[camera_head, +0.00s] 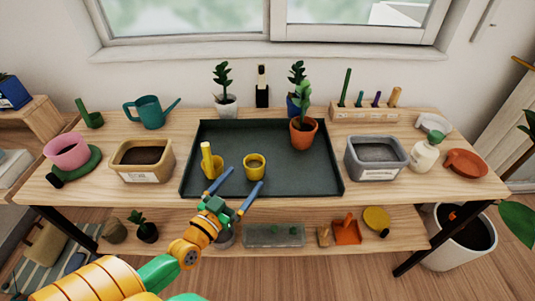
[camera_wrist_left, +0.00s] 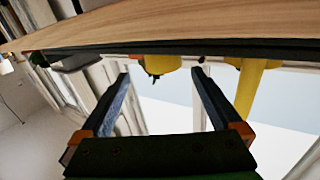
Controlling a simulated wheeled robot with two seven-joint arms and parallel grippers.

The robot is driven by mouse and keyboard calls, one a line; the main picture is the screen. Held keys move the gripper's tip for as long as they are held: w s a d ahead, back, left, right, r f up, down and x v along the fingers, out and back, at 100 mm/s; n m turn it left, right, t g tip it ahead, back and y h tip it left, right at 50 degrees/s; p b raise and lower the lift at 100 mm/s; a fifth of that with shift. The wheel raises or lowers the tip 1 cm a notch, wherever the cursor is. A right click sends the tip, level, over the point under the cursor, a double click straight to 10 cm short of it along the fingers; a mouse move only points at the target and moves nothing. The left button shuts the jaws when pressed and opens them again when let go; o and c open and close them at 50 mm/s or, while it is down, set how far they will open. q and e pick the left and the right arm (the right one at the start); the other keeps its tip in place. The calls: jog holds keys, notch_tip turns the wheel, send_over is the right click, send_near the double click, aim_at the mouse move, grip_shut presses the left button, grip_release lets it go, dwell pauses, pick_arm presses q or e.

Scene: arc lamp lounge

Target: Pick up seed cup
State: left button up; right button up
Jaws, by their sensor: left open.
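The seed cup is most likely the small yellow cup (camera_head: 255,166) with dark contents, upright on the dark tray (camera_head: 300,180). My left gripper (camera_head: 244,179) is open and empty, in front of the cup at the tray's front edge, with its fingers pointing toward it. In the left wrist view, which looks upside down, the yellow cup (camera_wrist_left: 158,64) shows ahead between the spread fingers (camera_wrist_left: 163,78), apart from them. A tall yellow tool or holder (camera_head: 208,160) stands just left of the cup; it also shows in the left wrist view (camera_wrist_left: 251,88). My right gripper is not in view.
An orange pot with a plant (camera_head: 303,134) stands on the tray's right half. A tan planter (camera_head: 142,160) and a grey planter (camera_head: 377,157) flank the tray. The tray's middle and front right are clear. A lower shelf (camera_head: 370,225) holds several items.

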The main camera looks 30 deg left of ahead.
aim_at(249, 171)
pick_arm(q)
jog(key=shift+w, duration=1.1)
jog(key=w, duration=0.5)
jog(key=shift+a+f+b, duration=0.3)
jog(key=shift+a+b, duration=0.05)
jog(key=shift+b, duration=0.05)
jog(key=shift+s+r, duration=0.1)
jog(key=shift+s, duration=0.05)
jog(key=c, duration=1.5)
